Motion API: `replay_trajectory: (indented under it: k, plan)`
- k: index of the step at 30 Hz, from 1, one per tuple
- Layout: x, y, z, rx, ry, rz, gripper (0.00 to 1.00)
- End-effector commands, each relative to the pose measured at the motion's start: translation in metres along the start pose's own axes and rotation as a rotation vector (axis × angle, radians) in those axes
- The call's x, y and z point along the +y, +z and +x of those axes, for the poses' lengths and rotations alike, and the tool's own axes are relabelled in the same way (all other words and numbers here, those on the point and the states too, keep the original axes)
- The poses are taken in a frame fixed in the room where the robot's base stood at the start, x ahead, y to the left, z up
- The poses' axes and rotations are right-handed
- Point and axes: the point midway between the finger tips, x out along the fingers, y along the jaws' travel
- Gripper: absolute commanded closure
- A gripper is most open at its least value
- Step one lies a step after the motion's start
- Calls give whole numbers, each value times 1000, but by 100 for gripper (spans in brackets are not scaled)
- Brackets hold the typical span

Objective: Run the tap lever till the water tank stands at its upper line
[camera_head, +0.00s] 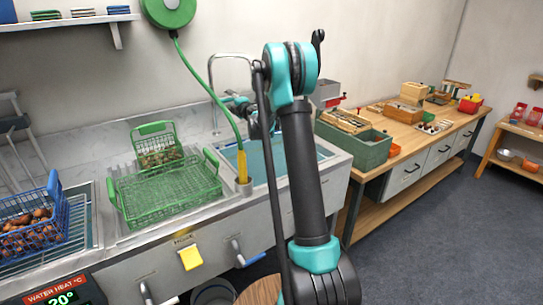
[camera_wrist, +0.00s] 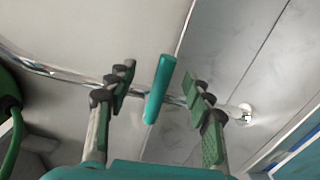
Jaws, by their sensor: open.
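The tap lever (camera_wrist: 160,88) is a teal bar in the wrist view, standing between my fingers with a gap on both sides. My gripper (camera_wrist: 160,78) is open around it, and neither finger visibly touches it. The chrome tap pipe (camera_wrist: 65,77) runs behind the lever. In the head view the tap spout (camera_head: 230,56) arches above the sink basin (camera_head: 252,146), and my gripper is there, partly hidden behind my arm. The basin, seemingly the water tank, shows blue-green inside. My arm hides part of it, and I cannot make out an upper line or the water level.
A green hose with a yellow nozzle (camera_head: 242,166) hangs from the reel (camera_head: 168,8) beside the basin. Green wire baskets (camera_head: 168,190) stand left of it, and a blue basket (camera_head: 52,205) of chestnuts farther left. A wooden bench (camera_head: 400,128) with boxes stands right.

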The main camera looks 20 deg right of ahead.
Motion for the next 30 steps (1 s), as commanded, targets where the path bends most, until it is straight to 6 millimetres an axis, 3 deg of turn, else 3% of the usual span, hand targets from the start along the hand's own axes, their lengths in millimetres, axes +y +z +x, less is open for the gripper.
replay_trajectory:
  k: [8,30]
  plan:
    - [0,0,-3,0,0,0,48]
    - [0,0,-81,-1,0,0,48]
